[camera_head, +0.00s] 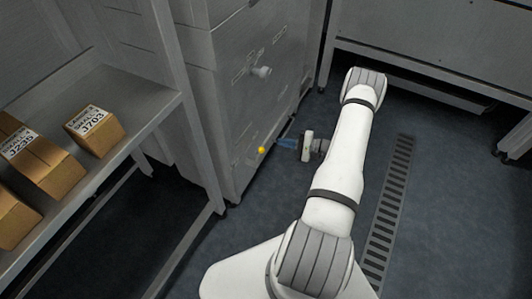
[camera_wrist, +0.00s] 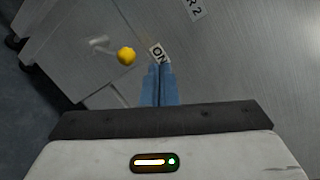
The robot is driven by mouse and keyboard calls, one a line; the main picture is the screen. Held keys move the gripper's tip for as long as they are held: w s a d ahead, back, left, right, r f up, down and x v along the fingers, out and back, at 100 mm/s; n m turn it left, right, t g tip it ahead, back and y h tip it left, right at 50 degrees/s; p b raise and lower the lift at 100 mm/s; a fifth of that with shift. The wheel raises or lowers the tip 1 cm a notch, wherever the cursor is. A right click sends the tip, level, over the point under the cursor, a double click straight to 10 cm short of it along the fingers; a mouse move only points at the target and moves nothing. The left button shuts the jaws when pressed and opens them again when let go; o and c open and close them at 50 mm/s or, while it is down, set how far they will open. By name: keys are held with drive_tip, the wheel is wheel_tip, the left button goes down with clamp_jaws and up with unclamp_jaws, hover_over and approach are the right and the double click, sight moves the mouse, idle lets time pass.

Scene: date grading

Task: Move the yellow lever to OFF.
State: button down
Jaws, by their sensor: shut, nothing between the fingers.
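The yellow lever shows as a round yellow knob (camera_head: 262,150) low on the front of a grey cabinet (camera_head: 226,90). The wrist view shows the knob (camera_wrist: 126,56) up and left of my fingertips, with a label reading "ON" (camera_wrist: 159,53) to its right. An OFF label cannot be made out. My gripper (camera_head: 280,143) is shut and empty, its blue fingers pointing at the cabinet front just right of the knob. In the wrist view the fingertips (camera_wrist: 159,68) lie just below the "ON" label. Whether they touch the panel cannot be told.
A shelf (camera_head: 130,105) with several labelled cardboard boxes (camera_head: 95,130) stands at the left. A pale handle (camera_head: 261,71) sticks out higher on the cabinet. A grey bench (camera_head: 430,70) stands behind my arm. A floor grate (camera_head: 389,215) lies at the right amid open floor.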

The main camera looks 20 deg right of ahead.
drive_tip(key=d+f+m+t+h+b, duration=0.1)
drive_tip(key=d+f+m+t+h, duration=0.1)
drive_tip(key=f, duration=0.7)
drive_tip(key=shift+s+d+t, duration=0.3)
drive_tip(key=shift+d+t, duration=0.25)
drive_tip(key=shift+t, duration=0.05)
drive_tip(key=b+x, duration=0.3)
drive_tip(key=x, duration=0.7)
drive_tip(key=shift+s+f, duration=0.1)
drive_tip(key=shift+s+a+r, duration=0.75)
drive_tip(key=shift+s+r, duration=0.05)
drive_tip(key=shift+s, duration=0.25)
drive_tip(key=shift+s+a+r+b, duration=0.25)
drive_tip(key=shift+s+b, duration=0.05)
drive_tip(key=shift+s, duration=0.1)
drive_tip(key=shift+d+r, duration=0.1)
drive_tip(key=shift+d, duration=0.1)
